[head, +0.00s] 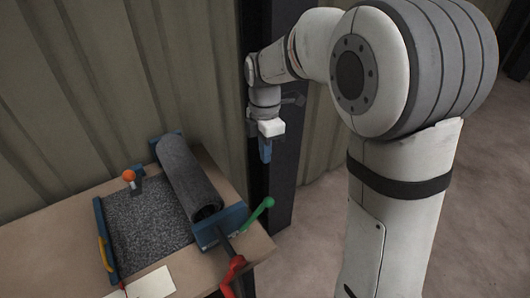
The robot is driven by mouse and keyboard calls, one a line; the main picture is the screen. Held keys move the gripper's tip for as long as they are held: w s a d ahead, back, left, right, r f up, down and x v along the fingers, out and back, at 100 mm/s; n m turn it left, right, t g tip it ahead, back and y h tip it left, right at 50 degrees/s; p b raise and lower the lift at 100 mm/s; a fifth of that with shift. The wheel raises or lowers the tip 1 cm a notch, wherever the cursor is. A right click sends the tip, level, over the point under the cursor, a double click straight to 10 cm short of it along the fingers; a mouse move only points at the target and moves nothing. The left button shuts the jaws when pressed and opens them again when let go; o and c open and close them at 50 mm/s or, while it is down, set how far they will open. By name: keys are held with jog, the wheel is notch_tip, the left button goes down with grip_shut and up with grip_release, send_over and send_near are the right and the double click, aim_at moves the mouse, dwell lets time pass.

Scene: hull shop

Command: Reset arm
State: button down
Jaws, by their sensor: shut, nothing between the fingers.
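My arm reaches out from the right side of the head view. My gripper (265,158) hangs pointing down at its end, in front of a dark post. Its blue fingers are together with nothing between them. It is in the air, to the right of the workbench and above the height of the bench top. Fine detail of the fingertips is small in this view.
A wooden workbench (62,236) stands at lower left. On it are a blue-ended tray of grey speckled material (150,228), a dark grey roll (187,172), an orange knob (128,175), a green handle (262,207) and a red clamp (234,268). A corrugated wall stands behind; floor is clear at right.

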jog(key=s+d+r+m+t, duration=0.2)
jog(key=s+d+m, duration=0.4)
jog(key=m, duration=0.5)
jog(key=s+d+r+m+t, duration=0.2)
jog(key=s+d+m, duration=0.5)
jog(key=s+m, duration=0.4)
jog(key=shift+s+r+m+t, duration=0.15)
jog(key=shift+r+m+t, duration=0.05)
jog(key=shift+m+t, duration=0.25)
jog(key=shift+s, duration=0.15)
